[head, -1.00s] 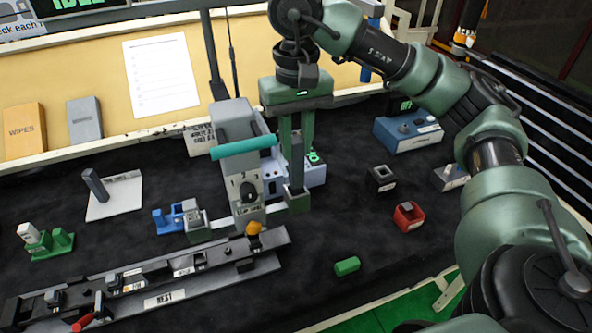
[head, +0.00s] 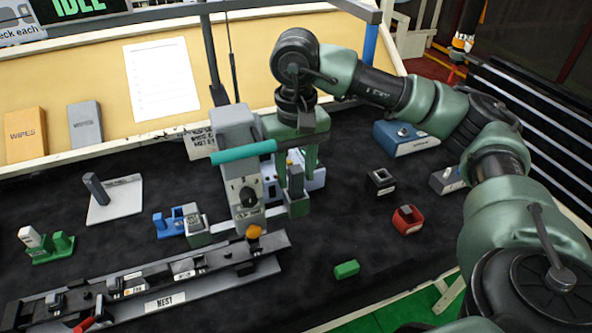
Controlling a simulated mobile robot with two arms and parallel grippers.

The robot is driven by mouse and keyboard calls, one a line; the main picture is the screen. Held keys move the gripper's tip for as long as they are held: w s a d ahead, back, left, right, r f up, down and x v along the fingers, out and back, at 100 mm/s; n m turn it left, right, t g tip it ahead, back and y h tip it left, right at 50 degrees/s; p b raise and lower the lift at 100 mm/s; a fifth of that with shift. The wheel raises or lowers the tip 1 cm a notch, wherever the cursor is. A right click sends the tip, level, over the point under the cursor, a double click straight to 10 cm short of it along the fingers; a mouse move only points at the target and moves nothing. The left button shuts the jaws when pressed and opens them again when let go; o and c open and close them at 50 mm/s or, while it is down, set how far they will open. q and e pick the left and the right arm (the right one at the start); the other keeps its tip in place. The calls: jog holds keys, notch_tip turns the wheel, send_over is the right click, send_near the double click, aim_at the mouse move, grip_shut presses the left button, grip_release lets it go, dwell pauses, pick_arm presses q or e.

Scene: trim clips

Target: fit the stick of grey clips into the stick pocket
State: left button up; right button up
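My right gripper (head: 297,170) reaches down from above at the right side of a grey machine with a teal handle. Its green fingers stand apart on either side of a dark grey stick (head: 296,183), with a narrow gap showing between them and the stick. The stick is upright, its lower end hidden inside the stick pocket (head: 298,208), a grey-green block beside the machine. I cannot make out the single clips. My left gripper is not in view.
The grey machine (head: 236,160) stands close left of the gripper. A long nest rail (head: 200,275) runs along the front. A white plate with a dark post (head: 97,188), a red block (head: 407,220) and a green clip (head: 346,269) lie around.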

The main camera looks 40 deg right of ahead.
jog(key=shift+r, duration=0.15)
jog(key=shift+r, duration=0.15)
notch_tip(320, 180, up, 5)
jog(key=shift+f+b, duration=0.2)
jog(key=shift+b, duration=0.45)
notch_tip(320, 180, up, 7)
jog(key=p, duration=0.1)
jog(key=shift+p, duration=0.3)
